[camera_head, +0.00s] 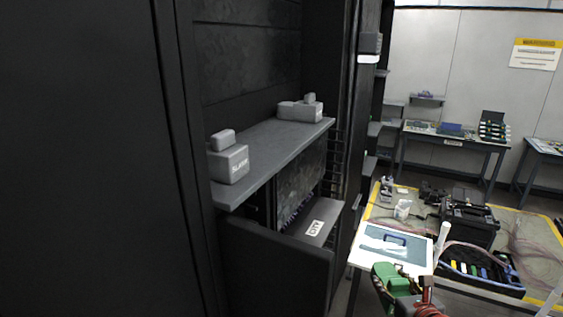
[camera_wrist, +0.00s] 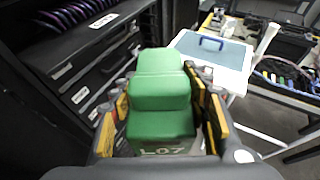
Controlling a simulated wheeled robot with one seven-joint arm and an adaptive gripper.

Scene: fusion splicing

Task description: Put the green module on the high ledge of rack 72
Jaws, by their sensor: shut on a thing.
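The green module (camera_wrist: 160,85) is between the fingers of my gripper (camera_wrist: 163,112) in the wrist view, with "L07" on its near face. The green module (camera_head: 386,277) also shows at the bottom of the head view, well below and right of the high ledge. My gripper is shut on it, and its fingers are partly out of the head view. A grey high ledge (camera_head: 262,158) juts from a dark rack (camera_head: 250,65). Grey modules stand at its near end (camera_head: 229,163) and far end (camera_head: 300,109), with bare ledge between. I cannot read a rack number.
A lower shelf (camera_head: 316,222) with a white label sits under the ledge, and a dark panel (camera_head: 285,265) stands in front. A white tray (camera_head: 390,247) and a cluttered workbench (camera_head: 420,218) are at the right. Other benches stand behind.

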